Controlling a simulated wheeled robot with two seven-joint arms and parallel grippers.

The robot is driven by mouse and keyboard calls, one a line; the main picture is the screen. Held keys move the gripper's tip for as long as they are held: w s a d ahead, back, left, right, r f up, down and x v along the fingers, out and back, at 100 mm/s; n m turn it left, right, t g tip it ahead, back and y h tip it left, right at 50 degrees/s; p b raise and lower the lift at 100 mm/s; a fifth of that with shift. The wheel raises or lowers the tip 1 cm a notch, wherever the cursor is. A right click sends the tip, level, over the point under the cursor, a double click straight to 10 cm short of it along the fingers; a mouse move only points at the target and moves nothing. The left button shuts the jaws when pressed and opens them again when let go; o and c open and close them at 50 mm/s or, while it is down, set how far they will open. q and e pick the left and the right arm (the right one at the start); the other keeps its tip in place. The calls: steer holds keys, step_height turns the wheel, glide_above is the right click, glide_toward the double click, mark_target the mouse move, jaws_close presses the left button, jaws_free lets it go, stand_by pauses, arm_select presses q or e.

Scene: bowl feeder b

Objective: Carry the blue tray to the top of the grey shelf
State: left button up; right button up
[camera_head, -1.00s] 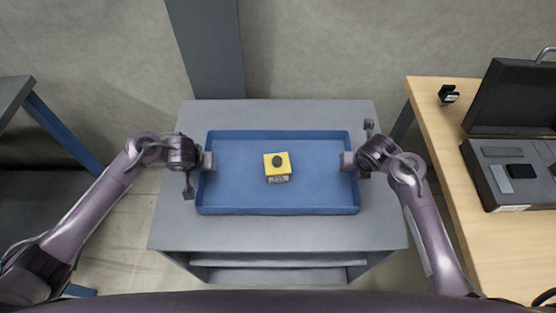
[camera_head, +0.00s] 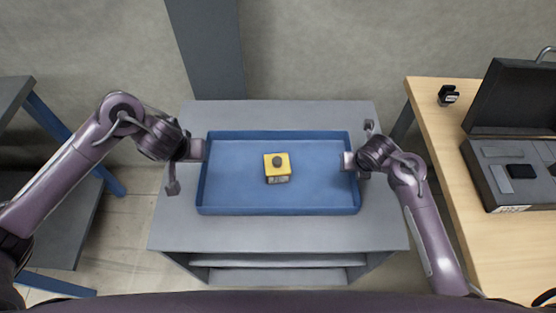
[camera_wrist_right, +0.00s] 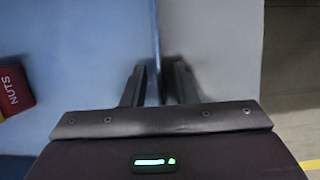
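The blue tray (camera_head: 235,208) lies flat on the top of the grey shelf (camera_head: 365,235). A yellow box (camera_head: 277,166) with a dark round mark on top sits in the middle of the tray. My left gripper (camera_head: 198,150) is at the upper part of the tray's left rim, seemingly raised; whether its fingers are open is not clear. My right gripper (camera_head: 349,161) is at the tray's right rim. In the right wrist view, its two fingers (camera_wrist_right: 158,85) stand on either side of the tray wall (camera_wrist_right: 155,30) with a gap, so it looks open.
A wooden table (camera_head: 440,150) with an open dark case (camera_head: 515,170) and a small black object (camera_head: 448,94) stands on the right. Another dark shelf (camera_head: 45,215) with blue legs stands on the left. A grey column (camera_head: 210,50) rises behind the shelf.

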steer(key=shift+s+a+r, duration=0.1)
steer(key=shift+r, duration=0.25)
steer(key=v, duration=0.9)
steer(key=shift+s+r, duration=0.15)
steer(key=shift+r, duration=0.25)
arm_select(q)
steer(key=shift+s+a+r, duration=0.1)
steer(key=shift+s+a, duration=0.2)
steer(key=shift+s, duration=0.1)
arm_select(e)
steer(key=shift+v, duration=0.8)
steer(key=shift+s+f, duration=0.1)
